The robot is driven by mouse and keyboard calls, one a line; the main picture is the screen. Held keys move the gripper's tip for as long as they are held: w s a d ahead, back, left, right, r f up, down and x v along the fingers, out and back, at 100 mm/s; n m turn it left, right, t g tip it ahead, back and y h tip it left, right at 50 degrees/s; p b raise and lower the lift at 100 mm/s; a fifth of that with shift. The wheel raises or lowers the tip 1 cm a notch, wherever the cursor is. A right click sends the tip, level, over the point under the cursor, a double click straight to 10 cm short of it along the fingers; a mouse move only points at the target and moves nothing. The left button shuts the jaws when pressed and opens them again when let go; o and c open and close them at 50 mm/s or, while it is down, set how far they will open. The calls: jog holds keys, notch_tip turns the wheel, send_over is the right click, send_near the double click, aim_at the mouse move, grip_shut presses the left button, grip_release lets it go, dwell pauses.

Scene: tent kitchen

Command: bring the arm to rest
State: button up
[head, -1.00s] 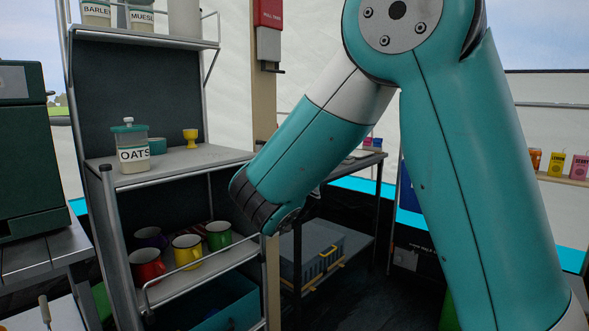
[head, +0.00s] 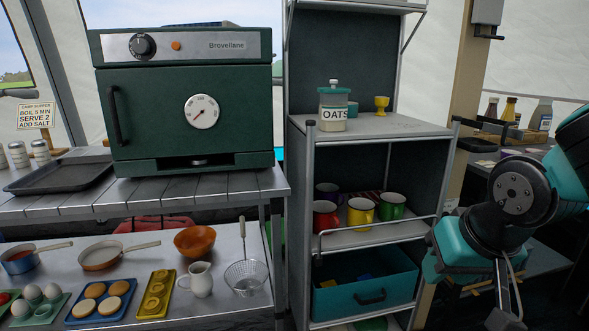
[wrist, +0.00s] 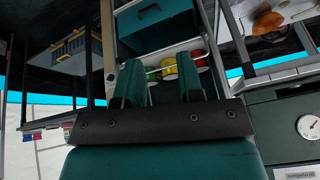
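My arm (head: 512,195) shows at the right of the head view, bent, its teal and black links in front of the area right of the shelf unit. My gripper (wrist: 160,75) shows in the wrist view with its two teal fingers apart and nothing between them. The wrist picture is turned upside down. Mugs on the shelf show behind the fingers, at a distance. In the head view the fingertips are not clear.
A shelf unit (head: 388,133) stands left of my arm, with a red mug (head: 325,217), yellow mug (head: 360,213) and green mug (head: 392,206). Below is a teal bin (head: 345,298). An oven (head: 150,120) stands on a slatted table at left. Pans and food trays lie lower left.

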jog(key=s+a+r+n+g+y+p, duration=0.25)
jog(key=s+a+n+g, duration=0.35)
jog(key=s, duration=0.8)
notch_tip(320, 180, up, 26)
jog(key=n+t+p, duration=0.1)
jog(key=p, duration=2.3)
jog(key=shift+w+a+y+p, duration=0.3)
jog(key=shift+a+y, duration=0.05)
jog(key=shift+a, duration=0.05)
